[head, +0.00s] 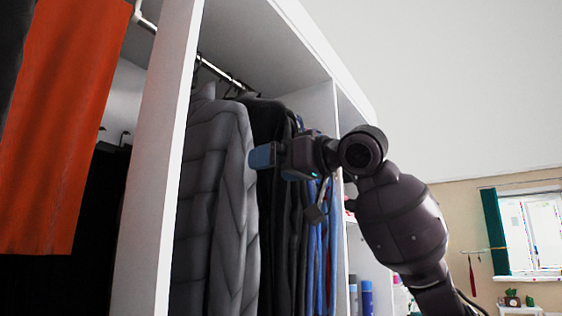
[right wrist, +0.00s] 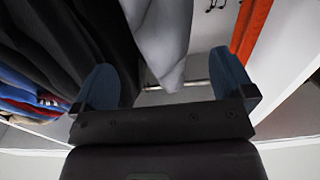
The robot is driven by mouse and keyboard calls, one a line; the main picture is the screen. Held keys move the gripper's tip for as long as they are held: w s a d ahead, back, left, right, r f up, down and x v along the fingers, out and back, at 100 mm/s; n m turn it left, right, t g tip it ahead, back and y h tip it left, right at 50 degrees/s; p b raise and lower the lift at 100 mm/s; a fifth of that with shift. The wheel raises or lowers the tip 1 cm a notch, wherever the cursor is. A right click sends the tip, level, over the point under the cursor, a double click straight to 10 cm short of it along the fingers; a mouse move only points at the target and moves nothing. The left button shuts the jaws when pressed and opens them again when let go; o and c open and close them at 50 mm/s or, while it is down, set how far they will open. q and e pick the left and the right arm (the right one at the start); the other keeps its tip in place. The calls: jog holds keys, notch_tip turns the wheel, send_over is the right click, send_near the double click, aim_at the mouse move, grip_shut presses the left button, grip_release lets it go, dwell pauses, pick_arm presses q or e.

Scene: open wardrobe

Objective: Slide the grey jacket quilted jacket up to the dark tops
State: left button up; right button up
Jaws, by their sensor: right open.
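The grey quilted jacket (head: 213,200) hangs from the rail at the left end of the open compartment. The dark tops (head: 272,125) hang just to its right, close beside it. My right gripper (head: 263,157) is at the jacket's right edge, in front of the dark tops. In the right wrist view my right gripper (right wrist: 165,85) is open. The grey jacket (right wrist: 162,35) shows beyond and between its blue fingers. The dark tops (right wrist: 85,40) are beyond the left finger. Whether a finger touches cloth is unclear. My left gripper is out of view.
A white upright panel (head: 158,170) stands left of the jacket, with an orange garment (head: 65,120) beyond it. The metal rail (head: 215,70) runs along the compartment top. Blue garments (head: 318,245) hang right of the dark tops. Shelves with bottles (head: 366,295) are farther right.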

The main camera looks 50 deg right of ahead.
aim_at(246, 173)
jog(key=w+p, duration=0.1)
jog(key=w, duration=0.1)
jog(key=w+p, duration=0.1)
jog(key=w, duration=0.2)
jog(key=w+p, duration=0.1)
jog(key=w, duration=0.1)
jog(key=shift+w+a, duration=0.3)
jog(key=shift+a, duration=0.05)
jog(key=shift+w, duration=0.55)
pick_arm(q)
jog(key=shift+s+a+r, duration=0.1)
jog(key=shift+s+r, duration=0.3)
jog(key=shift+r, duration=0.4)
pick_arm(e)
jog(key=shift+c, duration=0.3)
jog(key=c, duration=1.3)
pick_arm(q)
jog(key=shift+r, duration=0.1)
pick_arm(e)
jog(key=shift+d, duration=0.6)
jog(key=o, duration=1.4)
jog(key=shift+c, duration=0.2)
